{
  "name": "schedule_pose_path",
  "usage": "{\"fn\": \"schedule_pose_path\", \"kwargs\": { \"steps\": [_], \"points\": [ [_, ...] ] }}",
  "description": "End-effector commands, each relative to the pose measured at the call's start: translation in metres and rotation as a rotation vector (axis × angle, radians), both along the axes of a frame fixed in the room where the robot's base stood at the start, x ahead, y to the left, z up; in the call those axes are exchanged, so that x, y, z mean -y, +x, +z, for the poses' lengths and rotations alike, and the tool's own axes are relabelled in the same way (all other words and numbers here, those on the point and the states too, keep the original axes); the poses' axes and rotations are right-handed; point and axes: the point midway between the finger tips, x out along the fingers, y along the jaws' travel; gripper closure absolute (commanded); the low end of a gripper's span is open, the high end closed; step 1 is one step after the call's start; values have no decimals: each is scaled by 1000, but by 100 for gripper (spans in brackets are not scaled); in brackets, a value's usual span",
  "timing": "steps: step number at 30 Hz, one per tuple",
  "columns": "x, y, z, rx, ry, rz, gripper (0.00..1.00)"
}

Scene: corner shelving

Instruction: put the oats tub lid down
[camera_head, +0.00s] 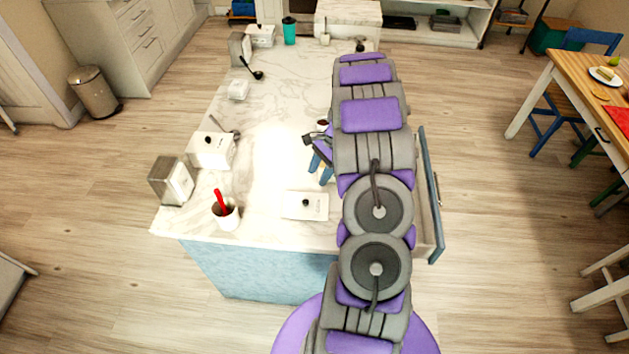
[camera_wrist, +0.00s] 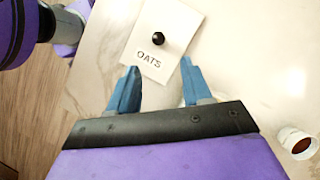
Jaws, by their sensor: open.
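The oats tub lid (camera_head: 305,207) is a white, squarish piece with a black knob, near the front edge of the marble counter. In the wrist view the lid (camera_wrist: 165,24) carries the word OATS beside its knob. It looks low and flat on the counter. My gripper (camera_head: 320,168) is open, its blue fingers pointing down beside the lid on its far side. In the wrist view the fingertips (camera_wrist: 158,70) stand apart at the lid's labelled edge, with nothing held between them. I cannot tell whether a fingertip touches the lid.
A white canister with a black knob (camera_head: 211,151), a metal napkin holder (camera_head: 171,181) and a white cup with a red utensil (camera_head: 225,215) stand at the counter's left. A small white cup with brown inside (camera_wrist: 297,142) is at the wrist view's right. An open drawer (camera_head: 430,195) juts out right.

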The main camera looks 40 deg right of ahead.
Motion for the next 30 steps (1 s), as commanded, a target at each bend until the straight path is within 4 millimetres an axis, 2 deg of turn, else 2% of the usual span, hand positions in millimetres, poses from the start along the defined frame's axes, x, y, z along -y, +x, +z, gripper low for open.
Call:
{"fn": "schedule_pose_path", "kwargs": {
  "steps": [4,8,11,14,19,26,30],
  "points": [
    [6,-1,10,0,0,1,51],
    [-6,0,25,2,-14,49,51],
    [-32,0,48,5,-38,139,51],
    [-66,-4,78,14,-71,260,51],
    [-126,-21,123,30,-111,477,51],
    [-196,-61,171,65,-152,777,51],
    [-235,-94,192,88,-170,964,51]
  ]
}}
